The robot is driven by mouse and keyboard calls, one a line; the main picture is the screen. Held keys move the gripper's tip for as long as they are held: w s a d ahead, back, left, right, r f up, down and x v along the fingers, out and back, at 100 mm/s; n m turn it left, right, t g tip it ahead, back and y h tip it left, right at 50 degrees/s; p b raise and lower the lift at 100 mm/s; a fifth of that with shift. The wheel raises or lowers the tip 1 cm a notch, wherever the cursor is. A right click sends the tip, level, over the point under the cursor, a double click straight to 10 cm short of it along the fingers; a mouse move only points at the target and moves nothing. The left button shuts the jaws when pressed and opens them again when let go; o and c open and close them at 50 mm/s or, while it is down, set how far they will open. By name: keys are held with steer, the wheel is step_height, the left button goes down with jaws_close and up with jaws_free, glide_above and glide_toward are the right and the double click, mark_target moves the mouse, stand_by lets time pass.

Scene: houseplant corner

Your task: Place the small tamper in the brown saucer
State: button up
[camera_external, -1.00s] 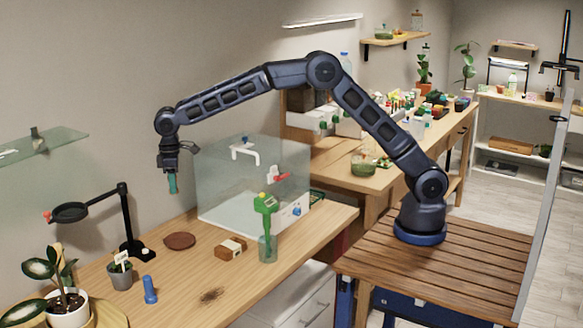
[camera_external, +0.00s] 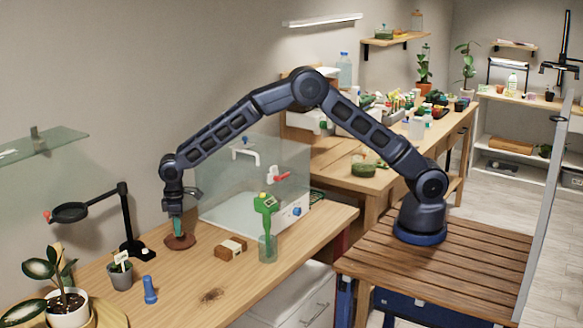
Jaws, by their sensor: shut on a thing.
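My gripper (camera_external: 175,208) points down over the brown saucer and is shut on a small teal-green piece, which I take to be the small tamper (camera_external: 178,227). The tamper is upright, with its upper part hidden by the jaws. Its lower end is at the saucer; I cannot tell whether it touches. The brown saucer (camera_external: 189,244) is a round, dark reddish-brown dish on the wooden workbench, partly covered by the tamper.
A black magnifier stand (camera_external: 133,246) is close at the left. A small grey pot (camera_external: 120,276) and a blue upright piece (camera_external: 150,290) stand in front. A brown block (camera_external: 231,248), a glass with a green tool (camera_external: 267,246) and a clear box (camera_external: 255,185) are to the right.

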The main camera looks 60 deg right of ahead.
steer(key=shift+f, duration=1.5)
steer(key=shift+f, duration=0.1)
steer(key=o, duration=1)
steer(key=shift+c, duration=0.2)
step_height(320, 180, up, 12)
steer(key=shift+r, duration=0.15)
steer(key=shift+d+r, duration=0.1)
